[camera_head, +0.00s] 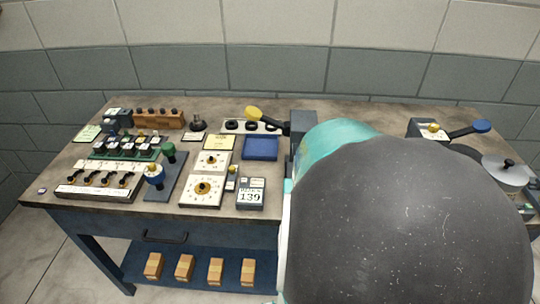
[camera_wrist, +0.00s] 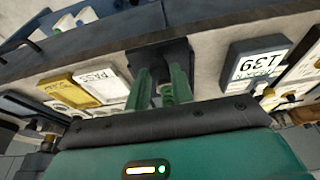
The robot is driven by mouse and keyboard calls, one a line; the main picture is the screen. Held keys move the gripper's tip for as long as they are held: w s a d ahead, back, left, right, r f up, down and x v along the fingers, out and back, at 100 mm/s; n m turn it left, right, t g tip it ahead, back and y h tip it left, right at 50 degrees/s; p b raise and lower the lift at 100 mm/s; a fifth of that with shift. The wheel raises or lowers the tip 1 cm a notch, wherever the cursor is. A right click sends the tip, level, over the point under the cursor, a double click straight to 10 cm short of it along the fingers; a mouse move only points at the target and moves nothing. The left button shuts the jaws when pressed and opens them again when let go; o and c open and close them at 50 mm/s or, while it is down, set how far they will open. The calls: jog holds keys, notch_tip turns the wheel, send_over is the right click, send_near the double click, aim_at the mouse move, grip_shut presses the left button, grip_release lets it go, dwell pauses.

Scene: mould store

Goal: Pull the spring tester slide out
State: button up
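In the wrist view my gripper (camera_wrist: 162,78) shows two green fingers standing apart. Their tips reach a dark block (camera_wrist: 163,51) near the table's front edge. This block may be the spring tester or its slide; I cannot tell which. Whether the fingers touch or hold any part of it is not clear. In the head view my arm hides the gripper and the table around it. A grey block (camera_head: 303,123) stands just behind my arm there, beside a lever with a yellow handle (camera_head: 254,112).
A counter reading 139 (camera_head: 250,194) stands close to the gripper and also shows in the wrist view (camera_wrist: 257,64). White and yellow cards (camera_wrist: 95,86) lie on the other side. A blue-handled lever (camera_head: 481,126) and a round pan (camera_head: 506,170) stand at the right.

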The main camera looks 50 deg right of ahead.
jog(key=o, duration=1)
jog(key=shift+r, duration=3.5)
jog(key=w+a+r+n+t+y, duration=0.1)
jog(key=a+r+n, duration=0.1)
jog(key=a, duration=0.7)
jog(key=w+a+r+n+t, duration=0.1)
jog(key=w+a+r+n, duration=0.1)
jog(key=a, duration=0.7)
jog(key=w+a+r+n+t+y, duration=0.1)
jog(key=a+r+n, duration=0.3)
jog(key=a, duration=0.5)
jog(key=shift+w+a+r+n+y, duration=0.25)
jog(key=shift+w+n+y, duration=0.1)
jog(key=shift+n, duration=0.55)
